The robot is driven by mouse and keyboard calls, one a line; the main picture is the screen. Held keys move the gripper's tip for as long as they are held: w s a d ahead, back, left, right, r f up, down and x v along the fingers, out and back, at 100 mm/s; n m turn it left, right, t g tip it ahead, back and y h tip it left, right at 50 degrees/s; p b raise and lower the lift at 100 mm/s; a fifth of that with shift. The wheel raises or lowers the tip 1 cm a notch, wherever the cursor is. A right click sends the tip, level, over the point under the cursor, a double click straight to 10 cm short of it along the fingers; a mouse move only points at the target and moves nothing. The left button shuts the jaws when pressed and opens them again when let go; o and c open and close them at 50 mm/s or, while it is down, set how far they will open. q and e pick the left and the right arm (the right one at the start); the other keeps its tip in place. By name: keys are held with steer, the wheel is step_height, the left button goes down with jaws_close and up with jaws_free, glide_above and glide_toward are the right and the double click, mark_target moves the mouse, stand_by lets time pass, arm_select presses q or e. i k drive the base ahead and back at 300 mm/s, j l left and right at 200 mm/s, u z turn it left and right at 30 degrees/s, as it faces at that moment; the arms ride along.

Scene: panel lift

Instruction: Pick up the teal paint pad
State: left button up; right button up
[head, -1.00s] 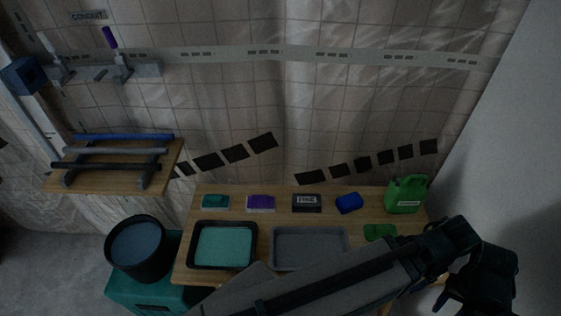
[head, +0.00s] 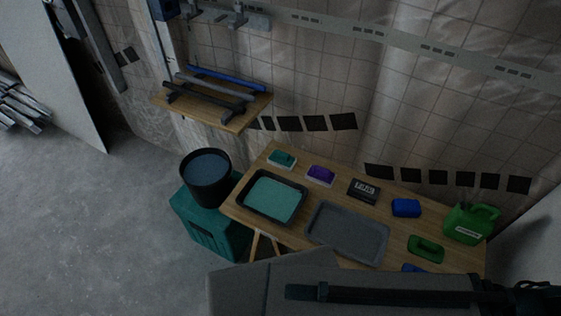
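The teal paint pad (head: 282,158) lies at the back left of the wooden table, just behind the black tray (head: 248,208) of teal paint. Nothing touches it from above. Part of my arm crosses the bottom right of the head view and runs out at the right edge, well apart from the pad. No gripper fingers show in the head view, so neither gripper can be seen at the pad.
A purple pad (head: 320,175), a dark labelled box (head: 363,190), a blue item (head: 405,208) and a green jug (head: 470,224) stand along the back. A grey tray (head: 347,232) is in front. A dark bucket (head: 206,178) stands on a teal box (head: 207,226) at left.

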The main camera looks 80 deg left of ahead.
mark_target(279, 159)
steer(key=u, duration=2.6)
steer(key=i+j, duration=0.2)
steer(key=i, duration=0.2)
steer(key=k+l, duration=0.1)
steer(key=k, duration=0.4)
steer(key=k+l, duration=0.1)
steer(key=k, duration=0.4)
steer(key=i+j+z, duration=0.2)
steer(key=i+z, duration=0.15)
steer(key=i+j+z, duration=0.7)
steer(key=k+l, duration=0.1)
